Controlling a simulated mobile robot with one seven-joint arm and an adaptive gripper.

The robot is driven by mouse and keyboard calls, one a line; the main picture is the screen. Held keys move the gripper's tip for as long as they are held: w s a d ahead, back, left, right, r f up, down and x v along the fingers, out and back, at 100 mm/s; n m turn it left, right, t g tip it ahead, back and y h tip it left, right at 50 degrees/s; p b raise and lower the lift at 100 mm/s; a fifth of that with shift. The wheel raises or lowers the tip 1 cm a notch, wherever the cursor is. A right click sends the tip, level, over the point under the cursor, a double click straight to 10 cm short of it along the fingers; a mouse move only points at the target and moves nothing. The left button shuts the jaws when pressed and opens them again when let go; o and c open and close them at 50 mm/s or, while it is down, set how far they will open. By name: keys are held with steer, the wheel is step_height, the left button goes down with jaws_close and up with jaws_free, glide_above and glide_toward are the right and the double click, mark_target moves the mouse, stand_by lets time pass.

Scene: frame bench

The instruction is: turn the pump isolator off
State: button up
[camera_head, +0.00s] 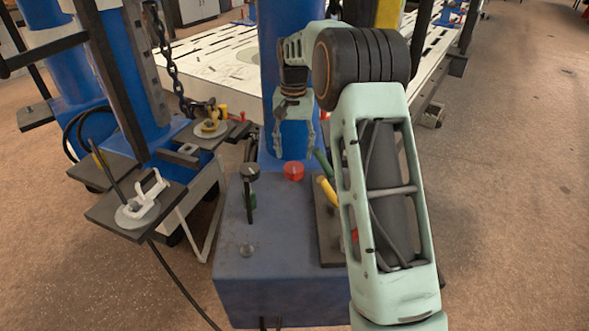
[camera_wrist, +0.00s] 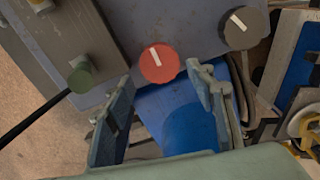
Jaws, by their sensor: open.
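A round red knob (camera_head: 293,171) with a white pointer line sits on the blue box (camera_head: 270,275). A black knob (camera_head: 250,172), also with a white line, sits to its left. No label is readable, so I cannot tell by name which is the pump isolator. In the wrist view the red knob (camera_wrist: 159,63) shows its line close to upright, leaning slightly; the line on the black knob (camera_wrist: 246,27) is more diagonal. My gripper (camera_head: 295,148) is open and empty, just above and behind the red knob. In the wrist view its fingertips (camera_wrist: 160,76) straddle the red knob without visible contact.
Green (camera_head: 324,163) and yellow (camera_head: 328,190) handles stand right of the red knob, close to my arm. A blue column (camera_head: 283,60) rises behind the box. A side bracket with a white toggle clamp (camera_head: 143,200) and a hanging chain (camera_head: 172,60) are at left. Floor at right is clear.

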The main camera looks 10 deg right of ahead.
mark_target(294, 167)
step_height(294, 167, down, 6)
steer(key=shift+f+b, duration=0.1)
steer(key=shift+b, duration=0.75)
steer(key=shift+c, duration=0.3)
steer(key=c, duration=0.8)
